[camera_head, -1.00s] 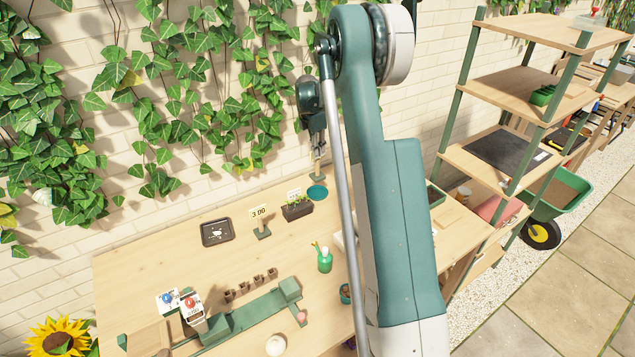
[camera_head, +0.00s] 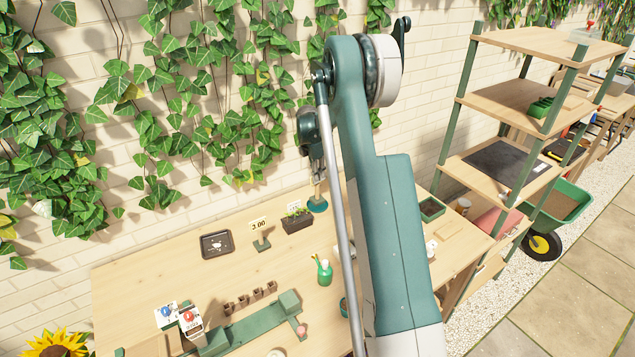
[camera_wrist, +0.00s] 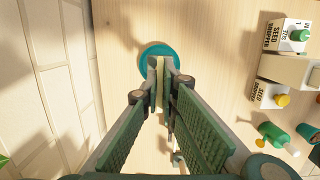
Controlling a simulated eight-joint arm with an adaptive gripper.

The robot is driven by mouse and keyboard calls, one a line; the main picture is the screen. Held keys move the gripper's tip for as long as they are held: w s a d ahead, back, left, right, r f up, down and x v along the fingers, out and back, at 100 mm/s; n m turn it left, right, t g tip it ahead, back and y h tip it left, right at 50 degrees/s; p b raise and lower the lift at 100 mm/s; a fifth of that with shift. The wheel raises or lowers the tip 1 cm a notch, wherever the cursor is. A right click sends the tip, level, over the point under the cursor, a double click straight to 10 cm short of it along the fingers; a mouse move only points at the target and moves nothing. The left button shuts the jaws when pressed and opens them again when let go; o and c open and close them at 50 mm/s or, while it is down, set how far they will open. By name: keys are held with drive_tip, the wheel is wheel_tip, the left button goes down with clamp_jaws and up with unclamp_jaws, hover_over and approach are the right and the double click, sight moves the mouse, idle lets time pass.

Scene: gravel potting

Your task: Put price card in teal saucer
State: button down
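The teal saucer (camera_head: 318,206) lies at the back of the wooden bench, near the wall. In the wrist view the saucer (camera_wrist: 146,53) is just past my fingertips. My gripper (camera_head: 317,177) is above it, pointing down. In the wrist view my gripper (camera_wrist: 162,82) has its fingertips close together on a thin, pale upright piece, which looks like the price card (camera_wrist: 160,84) seen nearly edge-on. Its printed face is not visible. The piece overlaps the saucer in view; I cannot tell whether it touches.
A black tray (camera_head: 216,244) lies farther left. A green bottle (camera_head: 324,272) stands nearer the front. Seed boxes (camera_wrist: 289,35) are right in the wrist view.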

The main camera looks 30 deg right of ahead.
drive_tip(key=shift+f, duration=1.55)
drive_tip(key=c, duration=2.7)
unclamp_jaws()
drive_tip(key=shift+o, duration=0.2)
drive_tip(key=shift+r, duration=0.15)
drive_tip(key=r, duration=0.4)
drive_tip(key=a+r, duration=0.1)
drive_tip(key=r, duration=0.7)
drive_tip(key=shift+a, duration=0.4)
